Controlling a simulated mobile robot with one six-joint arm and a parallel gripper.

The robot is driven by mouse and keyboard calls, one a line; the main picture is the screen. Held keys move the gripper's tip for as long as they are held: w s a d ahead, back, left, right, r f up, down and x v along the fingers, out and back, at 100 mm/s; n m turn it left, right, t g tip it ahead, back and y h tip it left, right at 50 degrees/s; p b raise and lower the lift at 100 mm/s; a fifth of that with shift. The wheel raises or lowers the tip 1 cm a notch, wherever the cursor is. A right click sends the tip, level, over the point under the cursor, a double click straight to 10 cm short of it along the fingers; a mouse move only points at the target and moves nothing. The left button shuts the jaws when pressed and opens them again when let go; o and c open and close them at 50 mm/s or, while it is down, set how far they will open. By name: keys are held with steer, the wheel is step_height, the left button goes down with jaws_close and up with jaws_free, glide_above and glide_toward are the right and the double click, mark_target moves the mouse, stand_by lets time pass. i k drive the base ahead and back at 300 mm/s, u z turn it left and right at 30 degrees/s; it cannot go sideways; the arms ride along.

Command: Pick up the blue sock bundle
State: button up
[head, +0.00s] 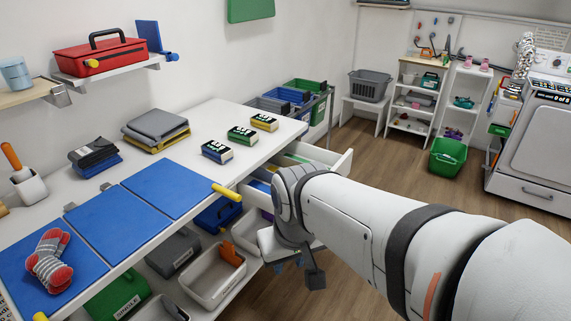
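I cannot make out a blue sock bundle for certain. A grey-striped sock bundle with red toes and heels (49,262) lies on the left blue mat (85,268) on the white table. A folded stack of dark grey and blue cloth (95,157) lies behind the mats. Blue and yellow items show partly in an open drawer (340,165) under the table's right end, mostly hidden by the table and my arm. My gripper (300,266) hangs beside the table's front right, below the table top, apart from the socks. Its fingers are largely hidden.
Three small boxes (242,135) and a folded grey and yellow stack (156,130) stand on the table. Grey bins (213,275) sit on the shelf below. A red toolbox (101,57) is on a wall shelf. Wood floor (375,170) is open to the right.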

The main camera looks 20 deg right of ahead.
mark_target(219, 152)
steer(key=u, duration=0.55)
steer(key=k, duration=0.1)
steer(key=z, duration=1.3)
steer(key=i, duration=0.95)
steer(key=u, duration=3.15)
